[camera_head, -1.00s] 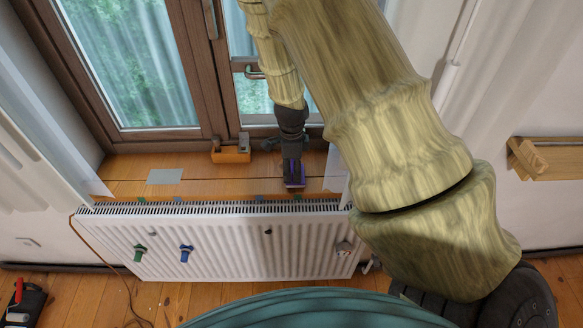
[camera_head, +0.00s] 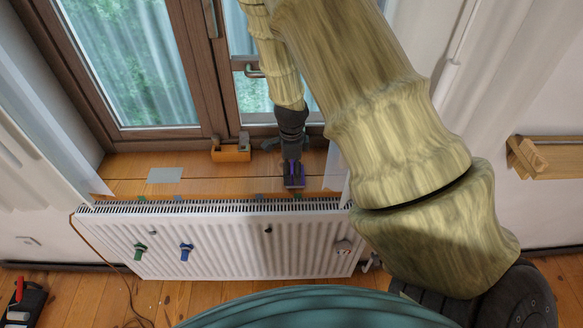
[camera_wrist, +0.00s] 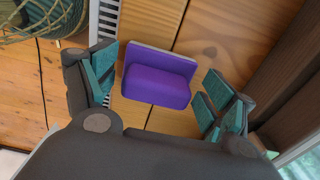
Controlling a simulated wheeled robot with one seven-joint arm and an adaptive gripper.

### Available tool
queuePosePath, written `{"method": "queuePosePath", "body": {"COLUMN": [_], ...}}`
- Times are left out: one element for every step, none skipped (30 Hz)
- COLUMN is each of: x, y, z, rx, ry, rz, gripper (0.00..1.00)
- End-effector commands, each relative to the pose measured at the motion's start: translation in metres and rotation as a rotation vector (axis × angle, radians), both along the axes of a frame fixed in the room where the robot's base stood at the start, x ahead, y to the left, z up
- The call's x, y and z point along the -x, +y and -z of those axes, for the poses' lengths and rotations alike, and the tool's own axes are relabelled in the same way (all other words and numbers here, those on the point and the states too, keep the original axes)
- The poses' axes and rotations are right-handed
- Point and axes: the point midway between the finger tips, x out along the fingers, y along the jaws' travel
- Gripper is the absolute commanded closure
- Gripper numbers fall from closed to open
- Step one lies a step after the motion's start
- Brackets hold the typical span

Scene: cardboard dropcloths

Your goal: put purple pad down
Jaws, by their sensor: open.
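The purple pad (camera_wrist: 157,83) is a purple block with a grey backing edge. In the wrist view it lies on the wooden sill (camera_wrist: 215,35), between the spread fingers of my gripper (camera_wrist: 160,90), with gaps showing on both sides. In the head view my gripper (camera_head: 292,179) is low over the right part of the sill (camera_head: 225,168), just behind the radiator. Only a little purple of the pad (camera_head: 295,182) shows there beside the dark fingers. My gripper is open.
A white radiator (camera_head: 215,243) runs along the front of the sill, with green and blue clips on it. A grey flat sheet (camera_head: 164,175) lies on the sill at left. An orange block (camera_head: 231,154) stands near the window frame. The sill between is clear.

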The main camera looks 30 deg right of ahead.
Motion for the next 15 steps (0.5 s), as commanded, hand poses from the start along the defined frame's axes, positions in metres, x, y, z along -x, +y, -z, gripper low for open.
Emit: {"method": "queuePosePath", "body": {"x": [0.0,-0.001,-0.001,-0.001,-0.001,-0.001,-0.001,-0.001,-0.001,-0.002,-0.002,-0.002,-0.002,-0.001,-0.002], "y": [0.0,0.0,0.0,0.0,0.0,0.0,0.0,0.0,0.0,0.0,0.0,0.0,0.0,0.0,0.0], "z": [-0.003,-0.005,-0.008,-0.012,-0.016,-0.021,-0.025,-0.03,-0.037,-0.042,-0.047,-0.054,-0.059,-0.064,-0.071], "rx": [0.001,0.002,0.002,0.002,0.002,0.002,0.002,0.003,0.002,0.003,0.003,0.002,0.003,0.003,0.002], "ry": [-0.001,-0.001,-0.002,-0.002,-0.002,-0.003,-0.002,-0.003,-0.003,-0.004,-0.003,-0.003,-0.003,-0.003,-0.003], "rz": [0.0,-0.001,-0.001,-0.001,-0.002,-0.002,-0.003,-0.003,-0.002,-0.001,-0.001,-0.002,-0.003,-0.003,-0.001], "gripper": [0.16,0.16,0.16,0.16,0.16,0.16,0.16,0.16,0.16,0.16,0.16,0.16,0.16,0.16,0.16]}}
